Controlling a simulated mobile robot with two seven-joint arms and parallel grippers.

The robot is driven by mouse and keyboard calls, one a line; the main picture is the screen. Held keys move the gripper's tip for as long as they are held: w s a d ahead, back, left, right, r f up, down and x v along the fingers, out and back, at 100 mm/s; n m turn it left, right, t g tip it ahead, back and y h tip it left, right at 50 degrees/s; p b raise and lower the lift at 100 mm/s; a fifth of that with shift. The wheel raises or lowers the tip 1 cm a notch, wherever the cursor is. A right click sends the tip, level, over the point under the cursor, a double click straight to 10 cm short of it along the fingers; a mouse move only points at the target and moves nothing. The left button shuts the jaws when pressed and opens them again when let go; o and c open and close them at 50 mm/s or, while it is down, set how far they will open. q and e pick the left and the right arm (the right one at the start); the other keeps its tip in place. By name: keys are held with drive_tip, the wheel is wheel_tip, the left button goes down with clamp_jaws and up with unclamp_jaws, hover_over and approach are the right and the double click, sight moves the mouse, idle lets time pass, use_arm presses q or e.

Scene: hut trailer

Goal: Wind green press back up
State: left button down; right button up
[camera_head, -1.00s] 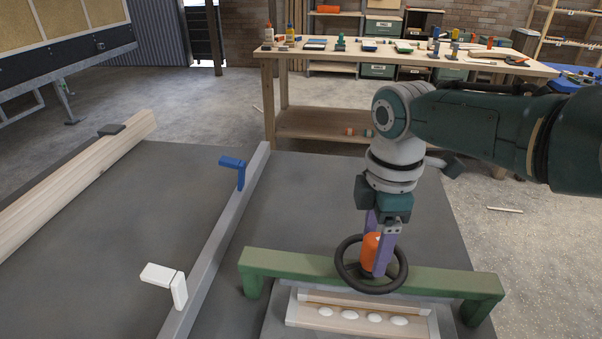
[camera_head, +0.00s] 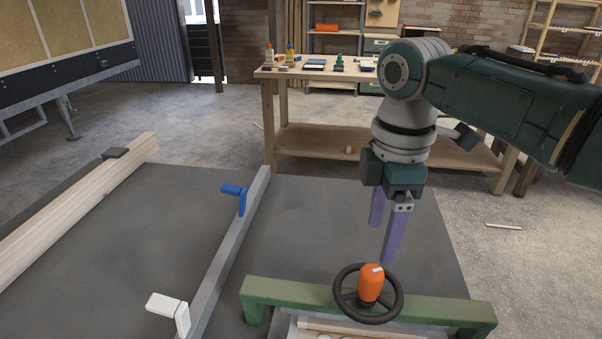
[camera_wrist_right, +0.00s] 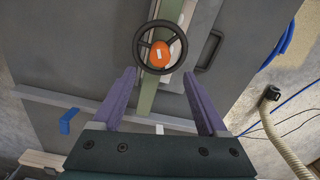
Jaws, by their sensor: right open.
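The green press (camera_head: 285,291) is a green beam on legs at the front of the grey table. Its black handwheel (camera_head: 341,304) has an orange knob (camera_head: 371,283) standing up from it. The wheel also shows in the right wrist view (camera_wrist_right: 140,44), with the orange knob (camera_wrist_right: 160,54) inside its rim. My right gripper (camera_head: 382,243) is open and empty, with purple fingers, above and behind the wheel and apart from it. In the right wrist view its fingers (camera_wrist_right: 160,75) are spread wide, with the wheel beyond the tips. My left gripper is not in view.
A pale wooden panel (camera_head: 318,327) lies under the press, partly cut off. A grey rail (camera_head: 225,258) with a blue clamp (camera_head: 241,198) and a white clamp (camera_head: 168,307) runs to the left. A workbench (camera_head: 300,74) stands behind. The table's middle is clear.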

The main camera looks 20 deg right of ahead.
sight(373, 271)
drive_tip(key=shift+w+f+m+b, duration=0.15)
drive_tip(key=shift+m+b, duration=0.45)
drive_tip(key=shift+m, duration=0.1)
drive_tip(key=m+b, duration=0.3)
drive_tip(key=m, duration=0.3)
drive_tip(key=m+b, duration=0.3)
drive_tip(key=m, duration=0.3)
drive_tip(key=shift+f+m, duration=0.2)
drive_tip(key=shift+m, duration=0.2)
drive_tip(key=m+b, duration=0.1)
drive_tip(key=m, duration=0.2)
drive_tip(key=shift+r+m, duration=0.15)
drive_tip(key=shift+m, duration=0.15)
wheel_tip(373, 271, down, 10)
drive_tip(key=shift+r+b, duration=0.15)
drive_tip(key=shift+b, duration=0.75)
drive_tip(key=shift+c, duration=0.2)
clamp_jaws()
